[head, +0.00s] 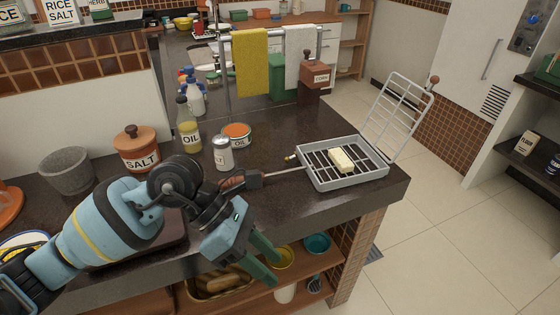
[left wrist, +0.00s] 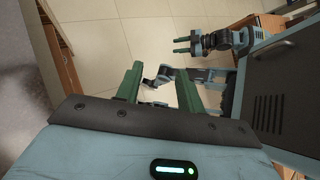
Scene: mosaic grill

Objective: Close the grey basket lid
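The grey wire basket (head: 345,183) lies on the dark counter near its right corner, with a pale yellow block (head: 341,160) on its bars. Its grey lid (head: 396,115) stands open, leaning up and away to the right, with a small wooden knob (head: 434,80) at its upper corner. The basket's wooden handle (head: 232,182) points left, partly behind my arm. My left gripper (head: 279,270) is open and empty, in front of and below the counter edge, left of the basket. Its parted green fingers also show in the left wrist view (left wrist: 160,80). My right gripper (left wrist: 181,45) appears open and empty there.
A salt shaker (head: 223,153), an orange-topped can (head: 237,133), an oil bottle (head: 187,126) and a salt jar (head: 138,148) stand left of the basket. A shelf below holds bowls (head: 317,243). The floor (head: 440,230) right of the counter is clear.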

